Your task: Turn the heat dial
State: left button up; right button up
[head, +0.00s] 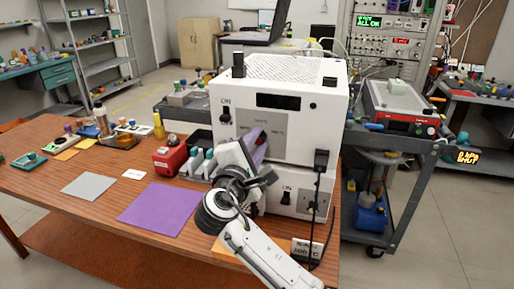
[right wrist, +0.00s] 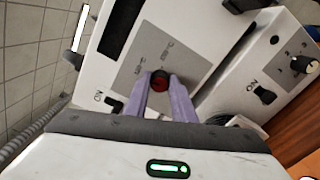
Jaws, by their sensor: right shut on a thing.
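The heat dial is a dark round knob with a red face (right wrist: 159,82) on the grey panel of the white machine (head: 330,125), between printed temperature marks. My right gripper (right wrist: 160,85) is shut on the dial, its two purple fingers on either side of it. In the head view my right gripper (head: 258,148) reaches the machine's front panel, and the hand and fingers hide the dial there. My left gripper is not in view.
Black ON switches sit on the machine's upper front (head: 226,115) and lower front (head: 286,198). A purple mat (head: 160,205) lies on the wooden table. A black cable (head: 317,205) hangs at the right.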

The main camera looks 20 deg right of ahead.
jog(key=shift+f+m+b, duration=0.15)
jog(key=shift+m+b, duration=0.3)
jog(key=shift+m, duration=0.45)
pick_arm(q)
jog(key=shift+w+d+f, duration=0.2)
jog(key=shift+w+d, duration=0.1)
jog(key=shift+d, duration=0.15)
pick_arm(e)
jog(key=shift+m, duration=0.4)
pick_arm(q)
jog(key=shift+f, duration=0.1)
pick_arm(e)
jog(key=o, duration=1.1)
jog(key=shift+c, duration=0.2)
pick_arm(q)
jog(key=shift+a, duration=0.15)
